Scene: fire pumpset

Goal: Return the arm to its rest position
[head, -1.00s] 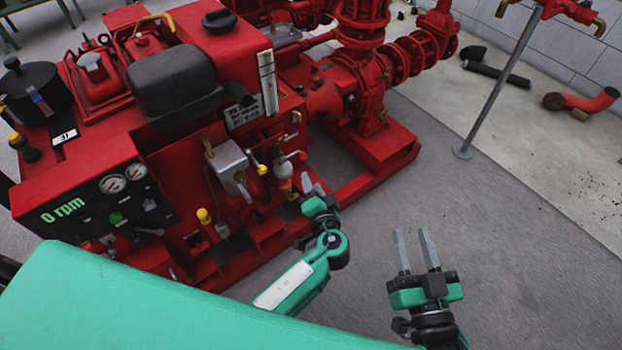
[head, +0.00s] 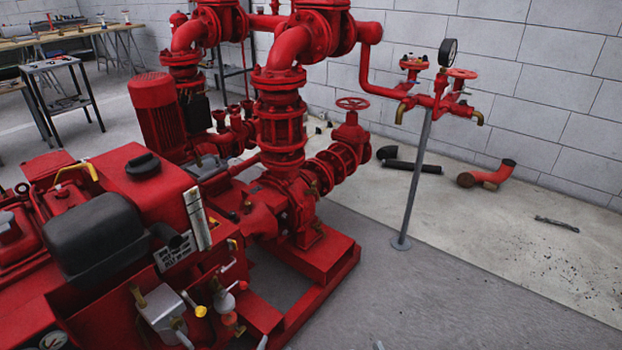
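The red fire pumpset fills the left and middle of the head view, with its engine (head: 95,235) at the lower left and its pump and pipes (head: 280,130) behind. A small grey tip that looks like my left gripper (head: 262,342) just shows at the bottom edge, in front of the red base frame. Another grey tip, likely my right gripper (head: 379,345), shows at the bottom edge over the grey floor. The rest of both grippers and both arms is below the picture, so their opening is hidden.
A gauge stand with red valves (head: 418,160) rises from the floor right of the pump. Loose pipe pieces (head: 487,175) lie by the block wall. Workbenches (head: 70,40) stand at the back left. The floor at the lower right is clear.

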